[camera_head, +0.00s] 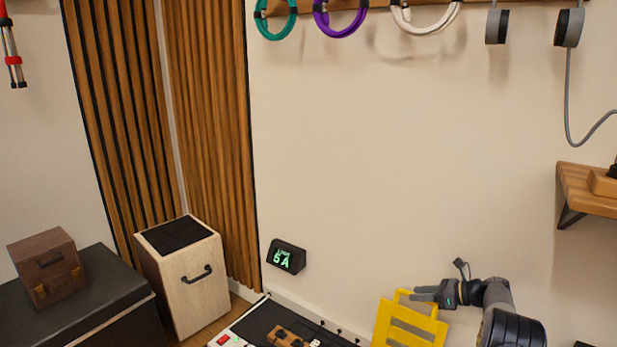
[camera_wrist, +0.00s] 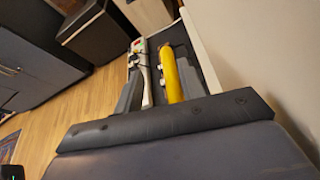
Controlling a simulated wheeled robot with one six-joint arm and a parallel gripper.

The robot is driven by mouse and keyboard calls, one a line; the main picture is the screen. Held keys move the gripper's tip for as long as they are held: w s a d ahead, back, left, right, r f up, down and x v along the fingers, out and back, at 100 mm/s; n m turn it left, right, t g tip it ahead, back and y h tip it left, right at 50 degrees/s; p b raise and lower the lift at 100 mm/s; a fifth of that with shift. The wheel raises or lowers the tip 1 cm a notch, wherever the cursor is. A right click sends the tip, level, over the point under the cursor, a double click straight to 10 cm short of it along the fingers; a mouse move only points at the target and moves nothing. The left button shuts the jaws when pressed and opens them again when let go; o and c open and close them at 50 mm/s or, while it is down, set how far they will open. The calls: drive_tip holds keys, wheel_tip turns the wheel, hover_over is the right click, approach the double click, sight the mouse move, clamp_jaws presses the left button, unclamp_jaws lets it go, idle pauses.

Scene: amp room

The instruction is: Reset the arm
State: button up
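My gripper (camera_head: 418,294) is at the lower right in the head view, at the end of my arm, with its fingers pointing left. It is over or beside the top of a yellow slatted frame (camera_head: 408,328).
A dark board (camera_head: 258,320) with small devices lies along the wall at the bottom. A wooden box with a handle (camera_head: 188,275) stands left. A wooden shelf (camera_head: 588,190) juts out at right. The wall above my gripper is clear.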

wheel_tip(320, 180, down, 3)
drive_tip(key=shift+r+b, duration=0.1)
drive_tip(key=shift+b, duration=0.2)
drive_tip(key=shift+s+r+p, duration=0.1)
drive_tip(key=shift+r+p, duration=0.2)
drive_tip(key=shift+s+a, duration=0.15)
